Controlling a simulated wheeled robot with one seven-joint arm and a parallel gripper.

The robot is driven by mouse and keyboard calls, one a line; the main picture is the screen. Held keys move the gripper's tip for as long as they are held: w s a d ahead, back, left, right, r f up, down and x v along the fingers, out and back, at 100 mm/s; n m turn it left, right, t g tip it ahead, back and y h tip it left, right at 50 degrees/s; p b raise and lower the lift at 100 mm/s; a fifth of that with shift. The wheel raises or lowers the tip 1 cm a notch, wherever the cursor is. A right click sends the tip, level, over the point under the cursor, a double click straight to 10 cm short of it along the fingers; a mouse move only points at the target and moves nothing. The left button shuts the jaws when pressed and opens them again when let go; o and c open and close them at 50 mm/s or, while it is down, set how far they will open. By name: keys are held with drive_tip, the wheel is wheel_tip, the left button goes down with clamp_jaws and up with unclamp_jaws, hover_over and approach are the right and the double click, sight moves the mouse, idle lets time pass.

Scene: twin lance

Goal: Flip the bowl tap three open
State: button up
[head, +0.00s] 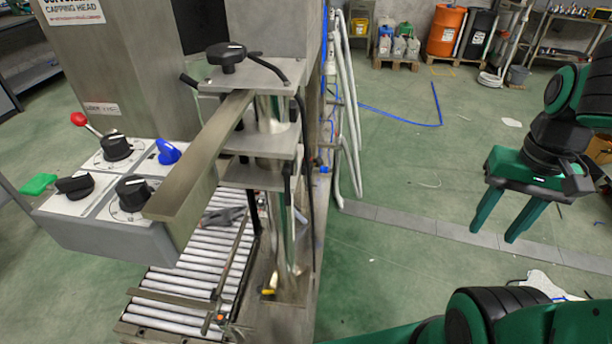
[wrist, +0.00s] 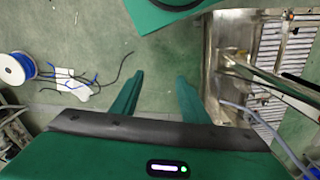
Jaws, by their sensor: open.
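No bowl or tap marked three can be made out for certain. A grey control box (head: 110,235) at the left of the head view carries several rotary handles on white plates. They include a blue handle (head: 168,152) at the back right, black handles (head: 117,148), a red-ended lever (head: 79,119) and a green handle (head: 38,184). Any numbers are too small to read. My gripper (head: 494,234) is open and empty at the far right, pointing down over the floor, well apart from the box. Its spread fingers show in the wrist view (wrist: 158,78).
A metal bar (head: 200,160) and a clamp post (head: 275,190) stand between the box and my gripper. A roller conveyor (head: 195,260) runs below. Open green floor (head: 430,180) lies between machine and gripper. A cable reel (wrist: 14,68) is on the floor.

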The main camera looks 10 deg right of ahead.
drive_tip(key=shift+w+f, duration=0.2)
drive_tip(key=shift+w, duration=0.15)
